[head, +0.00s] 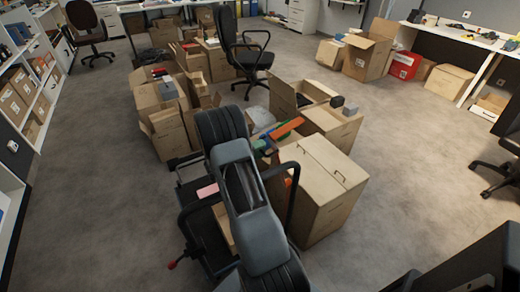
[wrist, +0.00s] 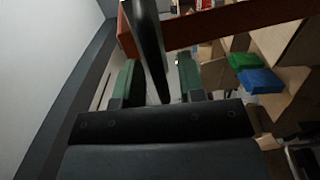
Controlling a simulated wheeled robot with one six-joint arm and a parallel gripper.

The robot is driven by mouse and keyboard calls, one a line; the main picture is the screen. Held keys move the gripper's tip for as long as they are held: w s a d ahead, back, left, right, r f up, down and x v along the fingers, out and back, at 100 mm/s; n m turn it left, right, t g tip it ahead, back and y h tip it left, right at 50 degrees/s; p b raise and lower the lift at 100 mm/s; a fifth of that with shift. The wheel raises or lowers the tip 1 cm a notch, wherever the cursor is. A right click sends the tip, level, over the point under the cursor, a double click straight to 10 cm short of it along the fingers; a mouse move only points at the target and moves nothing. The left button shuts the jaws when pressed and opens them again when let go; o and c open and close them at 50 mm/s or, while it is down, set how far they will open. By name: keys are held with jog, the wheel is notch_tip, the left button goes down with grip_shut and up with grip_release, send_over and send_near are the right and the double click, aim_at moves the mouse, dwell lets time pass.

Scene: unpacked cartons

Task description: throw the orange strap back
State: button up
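The orange strap (head: 286,128) lies slanting over the open cartons in the head view, just beyond my arm. In the wrist view an orange-red band (wrist: 240,24), which looks like the strap, runs across the top, beyond my fingertips. A dark bar (wrist: 149,45) crosses in front of the gap, so I cannot tell whether the fingers touch the strap. In the head view my gripper is hidden behind my arm.
Green (wrist: 241,62) and blue (wrist: 261,81) items lie at the right in the wrist view. More cartons (head: 165,125) and an office chair (head: 250,55) stand beyond.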

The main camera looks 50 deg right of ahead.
grip_shut()
dwell(0.4)
